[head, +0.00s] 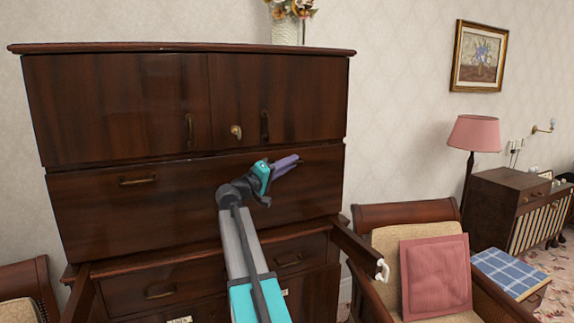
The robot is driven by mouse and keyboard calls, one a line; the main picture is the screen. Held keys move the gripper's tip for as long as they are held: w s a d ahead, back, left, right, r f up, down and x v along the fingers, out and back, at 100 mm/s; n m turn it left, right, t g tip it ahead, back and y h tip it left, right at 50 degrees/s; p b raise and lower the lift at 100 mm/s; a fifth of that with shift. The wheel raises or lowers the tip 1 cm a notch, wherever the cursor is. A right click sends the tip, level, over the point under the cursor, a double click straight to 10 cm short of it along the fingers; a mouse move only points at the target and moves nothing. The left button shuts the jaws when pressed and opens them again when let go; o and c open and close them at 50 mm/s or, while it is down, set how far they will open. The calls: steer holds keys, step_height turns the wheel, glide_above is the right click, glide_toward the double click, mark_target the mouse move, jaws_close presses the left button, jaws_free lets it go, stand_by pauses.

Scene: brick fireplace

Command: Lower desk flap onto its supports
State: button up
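The dark wooden bureau (115,105) fills the left and middle of the head view. Its desk flap (110,215) is the wide upright panel below the doors, with a brass handle (137,181) on its left part. The flap is closed against the bureau. A support arm (355,246) juts forward at the right, with a pale knob near its front end; another support (82,296) juts forward at the left. My gripper (292,163) is in front of the flap's upper right part, where it hides any second handle. Contact and finger opening are unclear.
An armchair with a pink cushion (436,275) stands close at the right, beside the right support. Another chair (24,285) is at the lower left. A flower vase (286,31) stands on the bureau. A lamp (475,135) and a cabinet (505,205) are farther right.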

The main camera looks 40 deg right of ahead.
jaws_close()
steer(key=shift+f, duration=0.1)
stand_by(1.2)
steer(key=shift+s+a, duration=0.2)
steer(key=shift+a, duration=0.25)
steer(key=shift+d, duration=0.3)
